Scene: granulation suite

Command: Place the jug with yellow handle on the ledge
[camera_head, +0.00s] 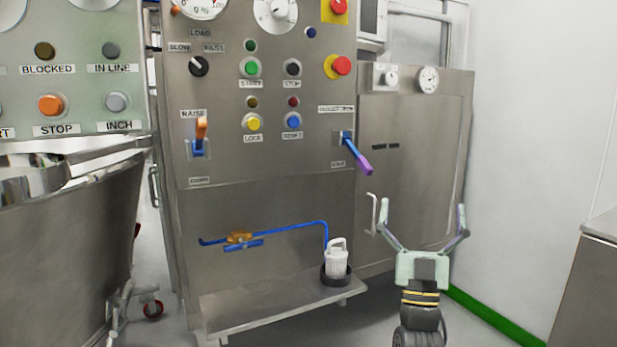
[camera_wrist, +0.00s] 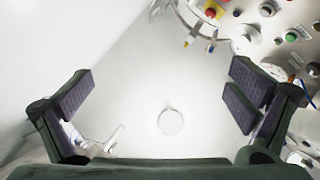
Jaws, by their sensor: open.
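No jug with a yellow handle can be made out in either view. A small white ribbed jug (camera_head: 337,262) with a white handle stands upright in a dark ring at the right end of the ledge (camera_head: 262,309). The ledge is a low steel shelf at the foot of the control cabinet. My gripper (camera_head: 424,215) is open and empty, to the right of the ledge and in front of the cabinet's right section. In the wrist view, its two dark finger pads (camera_wrist: 158,100) are wide apart with only a pale surface between them.
A blue pipe with a brass valve (camera_head: 239,238) runs above the ledge. A blue lever with a purple grip (camera_head: 358,157) sticks out of the panel. A steel vessel (camera_head: 65,235) stands at left, and a steel unit (camera_head: 590,290) at right. Most of the ledge is bare.

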